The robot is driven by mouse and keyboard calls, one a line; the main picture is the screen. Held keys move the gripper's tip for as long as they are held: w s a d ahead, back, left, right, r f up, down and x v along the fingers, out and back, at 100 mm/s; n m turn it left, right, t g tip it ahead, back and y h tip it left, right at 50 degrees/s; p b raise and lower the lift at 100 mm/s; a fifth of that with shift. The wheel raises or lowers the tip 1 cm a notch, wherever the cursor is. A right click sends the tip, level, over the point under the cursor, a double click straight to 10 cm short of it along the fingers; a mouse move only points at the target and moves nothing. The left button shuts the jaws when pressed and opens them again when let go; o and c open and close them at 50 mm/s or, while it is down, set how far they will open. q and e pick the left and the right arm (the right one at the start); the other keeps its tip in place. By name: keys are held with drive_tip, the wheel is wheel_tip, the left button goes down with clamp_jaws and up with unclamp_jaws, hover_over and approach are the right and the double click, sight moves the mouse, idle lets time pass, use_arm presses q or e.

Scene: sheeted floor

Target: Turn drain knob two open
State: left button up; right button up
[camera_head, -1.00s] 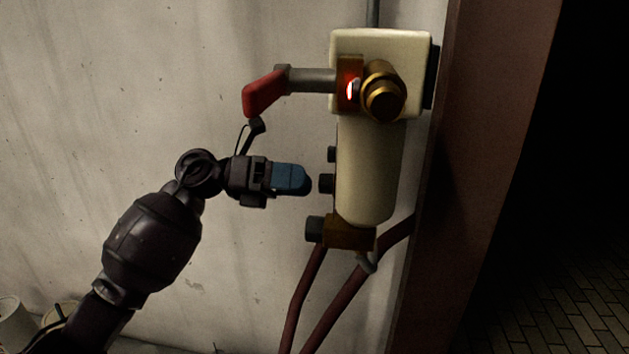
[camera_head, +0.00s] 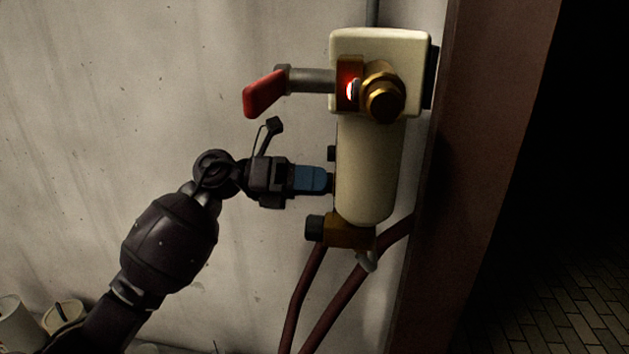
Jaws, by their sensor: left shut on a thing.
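A cream valve unit (camera_head: 367,165) is fixed near the wall, with dark knobs along its left side. The upper small knob (camera_head: 331,153) and the lower larger knob (camera_head: 314,228) are in view. The middle knob is mostly hidden behind the blue fingertips of my left gripper (camera_head: 313,180). The gripper comes in level from the left and is shut on that middle knob, its tips close against the cream body. Which knob is number two is not labelled in view. My right gripper is not in view.
A red lever handle (camera_head: 265,94) on a grey stem sticks out left above my gripper. A brass fitting (camera_head: 383,99) and a red light are beside it. Dark red hoses (camera_head: 334,307) hang below. A brown post (camera_head: 480,150) stands right. The wall at left is clear.

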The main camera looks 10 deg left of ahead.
use_arm(q)
drive_tip(key=m+b, duration=1.1)
drive_tip(key=m, duration=0.7)
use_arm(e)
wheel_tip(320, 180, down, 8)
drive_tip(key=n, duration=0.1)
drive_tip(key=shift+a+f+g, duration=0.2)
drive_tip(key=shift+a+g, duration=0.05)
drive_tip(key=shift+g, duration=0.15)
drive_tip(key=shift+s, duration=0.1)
use_arm(q)
drive_tip(key=o, duration=0.9)
drive_tip(key=shift+o, duration=0.2)
drive_tip(key=shift+a, duration=0.1)
